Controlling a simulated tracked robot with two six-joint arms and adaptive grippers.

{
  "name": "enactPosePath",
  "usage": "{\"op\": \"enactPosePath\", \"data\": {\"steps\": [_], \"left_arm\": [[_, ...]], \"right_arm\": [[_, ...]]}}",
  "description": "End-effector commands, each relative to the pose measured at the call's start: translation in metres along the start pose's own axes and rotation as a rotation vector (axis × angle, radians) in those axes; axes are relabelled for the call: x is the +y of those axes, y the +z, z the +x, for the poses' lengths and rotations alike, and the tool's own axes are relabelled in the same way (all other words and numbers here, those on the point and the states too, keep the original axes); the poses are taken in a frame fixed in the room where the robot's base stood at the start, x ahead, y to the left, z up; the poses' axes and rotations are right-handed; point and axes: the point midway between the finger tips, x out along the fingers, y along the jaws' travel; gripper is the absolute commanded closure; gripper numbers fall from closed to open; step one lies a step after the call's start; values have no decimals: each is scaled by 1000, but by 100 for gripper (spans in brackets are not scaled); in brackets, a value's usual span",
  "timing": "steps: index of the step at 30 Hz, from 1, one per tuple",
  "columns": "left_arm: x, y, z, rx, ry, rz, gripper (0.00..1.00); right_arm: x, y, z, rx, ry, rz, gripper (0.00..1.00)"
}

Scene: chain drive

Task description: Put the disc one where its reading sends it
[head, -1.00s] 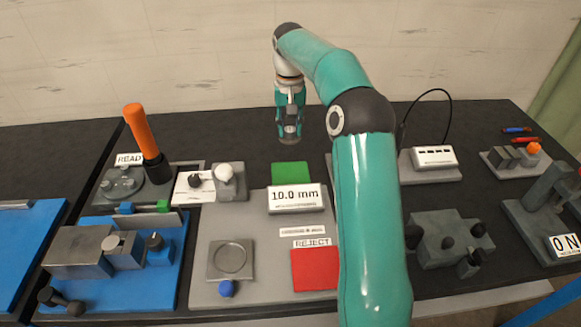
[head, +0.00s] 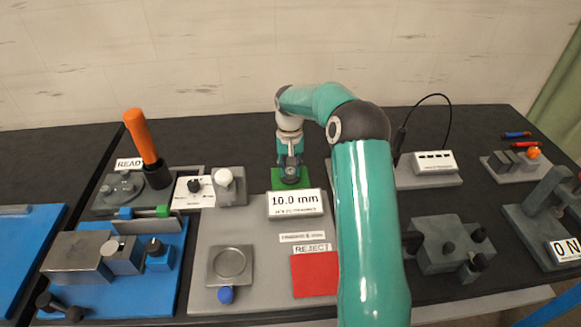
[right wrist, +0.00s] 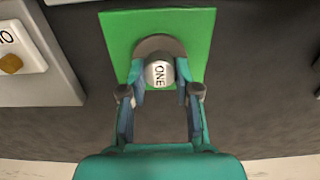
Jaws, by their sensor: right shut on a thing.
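My right gripper (head: 290,178) points down at the green pad (head: 304,182) behind the 10.0 mm display (head: 296,203). In the right wrist view its fingers (right wrist: 160,88) are shut on the light knob marked ONE of disc one (right wrist: 159,72). The disc's dark round base lies over the green pad (right wrist: 120,30), inside its edges; I cannot tell whether it touches. The red pad (head: 314,276) by the REJECT label (head: 312,247) is empty. The square grey seat (head: 229,264) with a round recess is empty. My left gripper is out of view.
A blue fixture (head: 120,262) and an orange-handled tool (head: 140,135) stand at left. A white box (head: 435,162) with a cable stands at back right. Grey blocks (head: 452,242) stand at right. Dark table behind the green pad is clear.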

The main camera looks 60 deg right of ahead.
Motion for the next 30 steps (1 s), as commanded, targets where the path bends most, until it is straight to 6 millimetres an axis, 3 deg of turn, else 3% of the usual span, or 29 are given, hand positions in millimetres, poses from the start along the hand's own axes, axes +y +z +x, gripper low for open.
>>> {"op": "enactPosePath", "data": {"steps": [6, 7, 11, 23, 30], "left_arm": [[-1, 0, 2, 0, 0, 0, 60], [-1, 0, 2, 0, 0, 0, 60], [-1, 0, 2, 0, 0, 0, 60], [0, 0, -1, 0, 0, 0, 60], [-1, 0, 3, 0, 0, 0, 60]], "right_arm": [[0, 0, 2, 1, 0, 0, 100], [0, 0, 3, 0, 0, 0, 67], [0, 0, 2, 0, 0, 0, 46], [0, 0, -3, 1, -1, 0, 44], [-1, -1, -34, 5, -3, 0, 44]]}}
